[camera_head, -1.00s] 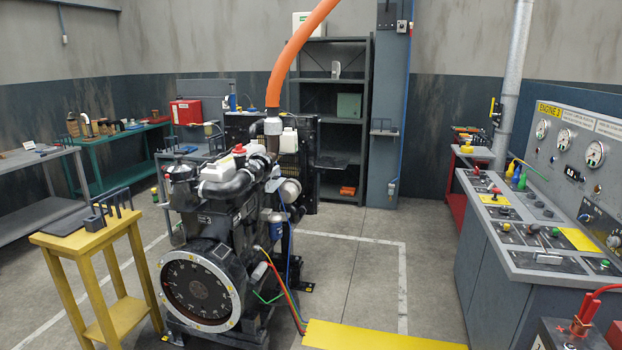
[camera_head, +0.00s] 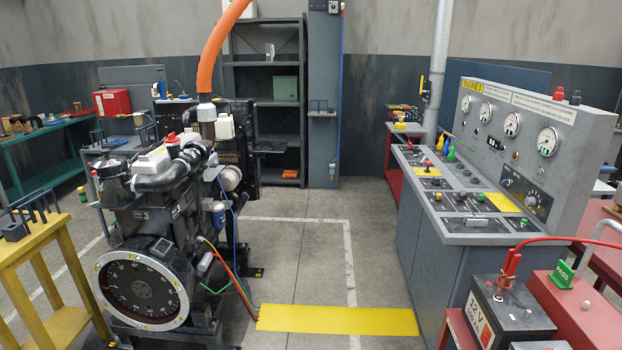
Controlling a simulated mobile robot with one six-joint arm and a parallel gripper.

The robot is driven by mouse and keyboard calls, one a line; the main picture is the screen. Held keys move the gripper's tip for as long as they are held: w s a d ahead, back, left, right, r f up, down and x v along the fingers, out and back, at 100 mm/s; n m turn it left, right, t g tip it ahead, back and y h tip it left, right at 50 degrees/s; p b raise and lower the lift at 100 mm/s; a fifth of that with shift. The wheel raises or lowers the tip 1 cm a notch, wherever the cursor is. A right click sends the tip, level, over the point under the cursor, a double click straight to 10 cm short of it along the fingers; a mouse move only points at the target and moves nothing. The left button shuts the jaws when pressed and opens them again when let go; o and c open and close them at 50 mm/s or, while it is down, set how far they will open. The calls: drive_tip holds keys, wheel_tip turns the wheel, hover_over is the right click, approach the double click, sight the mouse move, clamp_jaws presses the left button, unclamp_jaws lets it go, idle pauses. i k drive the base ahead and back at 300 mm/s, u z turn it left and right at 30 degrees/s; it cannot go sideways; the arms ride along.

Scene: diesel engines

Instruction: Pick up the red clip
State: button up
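A red clip (camera_head: 510,268) stands upright on top of a dark battery (camera_head: 497,318) at the lower right of the head view. It appears to sit on a battery post, and a red cable (camera_head: 560,239) runs from it to the right. My gripper is not in view.
A red box (camera_head: 590,312) with a green PASS tag (camera_head: 563,274) and a grey curved pipe stands right of the battery. The grey control console (camera_head: 470,235) is behind it. The diesel engine (camera_head: 150,225) and a yellow stand (camera_head: 45,240) are at left. The floor between engine and console is clear, with a yellow strip (camera_head: 335,319).

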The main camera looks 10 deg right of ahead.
sight(512, 260)
drive_tip(key=z, duration=4.3)
drive_tip(key=i, duration=0.1)
drive_tip(key=u, duration=2.8)
